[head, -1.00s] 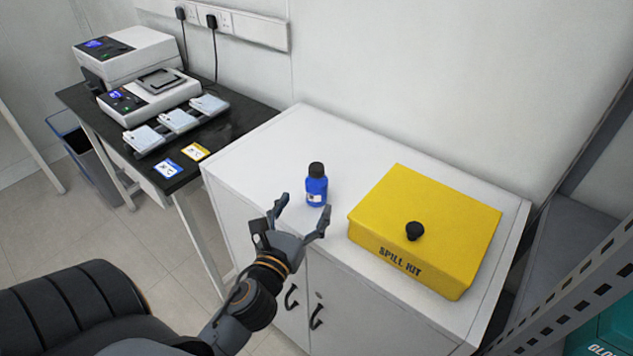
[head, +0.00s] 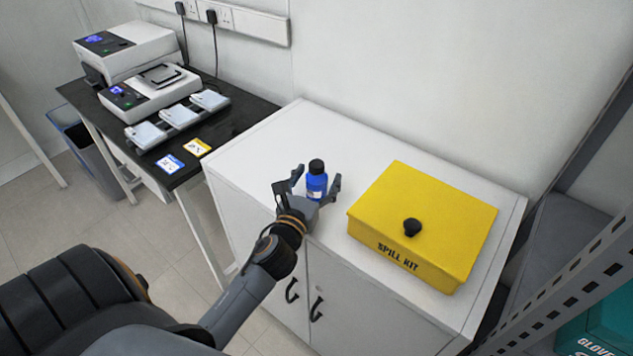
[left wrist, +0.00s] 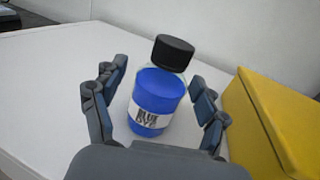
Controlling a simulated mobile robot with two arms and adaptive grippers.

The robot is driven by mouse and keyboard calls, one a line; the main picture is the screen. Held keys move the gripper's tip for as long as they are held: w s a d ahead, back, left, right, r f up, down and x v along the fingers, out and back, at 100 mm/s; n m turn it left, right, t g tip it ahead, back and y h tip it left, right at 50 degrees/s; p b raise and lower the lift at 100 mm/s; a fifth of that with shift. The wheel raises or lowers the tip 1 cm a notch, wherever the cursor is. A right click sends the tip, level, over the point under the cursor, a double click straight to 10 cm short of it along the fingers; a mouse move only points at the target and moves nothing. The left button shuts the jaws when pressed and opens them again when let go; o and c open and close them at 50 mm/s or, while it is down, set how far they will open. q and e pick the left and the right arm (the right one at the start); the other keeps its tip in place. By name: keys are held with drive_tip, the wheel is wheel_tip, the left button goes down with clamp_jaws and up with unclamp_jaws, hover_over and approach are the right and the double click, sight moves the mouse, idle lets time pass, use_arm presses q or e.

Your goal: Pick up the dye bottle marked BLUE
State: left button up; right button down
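The dye bottle (head: 317,183) is blue with a black cap and stands upright on the white cabinet top. In the left wrist view the bottle (left wrist: 158,98) shows a white label reading "BLUE DYE". My left gripper (head: 317,183) is open, with one finger on each side of the bottle. In the left wrist view the gripper (left wrist: 158,95) shows a gap between each finger and the bottle. The bottle's lower part is partly hidden behind the gripper in the head view. My right gripper is not in view.
A yellow spill kit box (head: 425,220) with a black knob stands close to the right of the bottle on the white cabinet (head: 270,150). A black table (head: 235,122) with devices is at left. A grey metal rack (head: 575,275) stands at the right.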

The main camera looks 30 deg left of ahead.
use_arm(q)
drive_tip(key=c, duration=1.1)
drive_tip(key=shift+c, duration=0.2)
